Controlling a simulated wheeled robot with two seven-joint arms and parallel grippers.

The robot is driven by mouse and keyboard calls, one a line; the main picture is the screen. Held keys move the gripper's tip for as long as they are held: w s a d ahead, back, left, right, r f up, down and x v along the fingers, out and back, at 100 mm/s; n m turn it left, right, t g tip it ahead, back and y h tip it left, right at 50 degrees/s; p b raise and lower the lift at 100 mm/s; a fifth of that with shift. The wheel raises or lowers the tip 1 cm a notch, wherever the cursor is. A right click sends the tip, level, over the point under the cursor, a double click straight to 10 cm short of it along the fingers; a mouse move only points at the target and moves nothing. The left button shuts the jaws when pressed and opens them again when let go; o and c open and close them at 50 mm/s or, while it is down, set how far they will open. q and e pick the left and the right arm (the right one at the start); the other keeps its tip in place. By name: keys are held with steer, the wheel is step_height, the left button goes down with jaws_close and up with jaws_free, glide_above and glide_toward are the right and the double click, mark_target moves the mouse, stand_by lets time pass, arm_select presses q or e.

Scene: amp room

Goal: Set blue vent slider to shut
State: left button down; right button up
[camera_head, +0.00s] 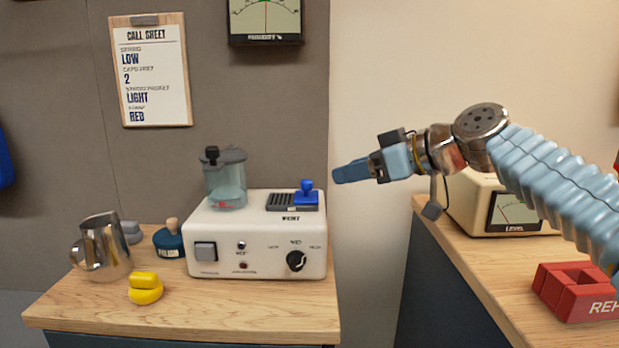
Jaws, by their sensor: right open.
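The blue vent slider (306,193) is a small knob on the top right of a cream machine (215,240). It sits at the right end of a dark slotted vent plate (282,203), with the label VENT below on the front edge. My right gripper (338,174) comes in from the right and points left. Its blue fingertips are just right of the slider and slightly above it, apart from it in the picture. It is open and holds nothing. My left gripper is not in view.
A clear jar (226,180) stands on the machine's left. A metal pitcher (106,248), a blue tamper (170,242) and yellow pieces (145,289) lie left on the wooden table. A cream meter box (478,200) and red block (575,290) are on the right counter. A gap separates the tables.

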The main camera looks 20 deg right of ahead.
mark_target(309, 181)
steer(key=p+x, duration=0.2)
steer(key=x, duration=0.9)
steer(key=shift+f, duration=0.2)
jaws_close()
